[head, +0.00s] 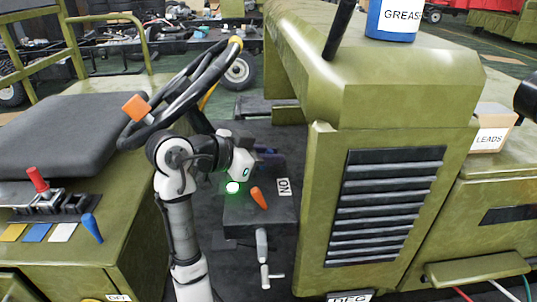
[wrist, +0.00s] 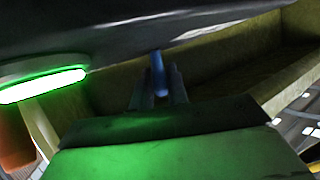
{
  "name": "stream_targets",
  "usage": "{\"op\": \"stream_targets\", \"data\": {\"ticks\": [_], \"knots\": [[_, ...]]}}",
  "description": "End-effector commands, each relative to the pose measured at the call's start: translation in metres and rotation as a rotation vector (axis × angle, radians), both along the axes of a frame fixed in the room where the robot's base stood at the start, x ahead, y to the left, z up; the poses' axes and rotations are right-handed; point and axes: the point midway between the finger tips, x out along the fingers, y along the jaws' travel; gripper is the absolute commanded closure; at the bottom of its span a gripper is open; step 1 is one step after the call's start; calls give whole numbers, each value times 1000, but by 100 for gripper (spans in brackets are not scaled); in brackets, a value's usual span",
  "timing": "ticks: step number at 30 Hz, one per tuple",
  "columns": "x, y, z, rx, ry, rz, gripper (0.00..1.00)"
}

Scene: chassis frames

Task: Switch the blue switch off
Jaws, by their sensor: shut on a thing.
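The blue switch (wrist: 158,72) shows in the wrist view as a small blue lever standing between the two fingers of my gripper (wrist: 159,86). My gripper is shut on it, with a finger on each side. In the head view my gripper (head: 266,156) reaches right from my white wrist over the dark console between seat and hood. The lever itself cannot be made out clearly there. A white ON label (head: 284,186), turned sideways, is on the console just below and right of my gripper. An OFF label cannot be seen by the switch.
An orange lever (head: 258,197) stands on the console just below my gripper. The steering wheel (head: 180,95) is close above my arm. The olive hood (head: 375,210) rises to the right. A red lever (head: 38,180) and another blue lever (head: 91,228) are on the left panel.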

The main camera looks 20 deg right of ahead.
Motion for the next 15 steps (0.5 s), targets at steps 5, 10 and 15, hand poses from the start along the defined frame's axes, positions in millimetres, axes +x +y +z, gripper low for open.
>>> {"op": "stream_targets", "data": {"ticks": [5,10,15], "knots": [[1,3,-4,-86,18,1,100],[2,10,-4,-268,53,1,100],[3,13,0,-368,74,0,100]]}}
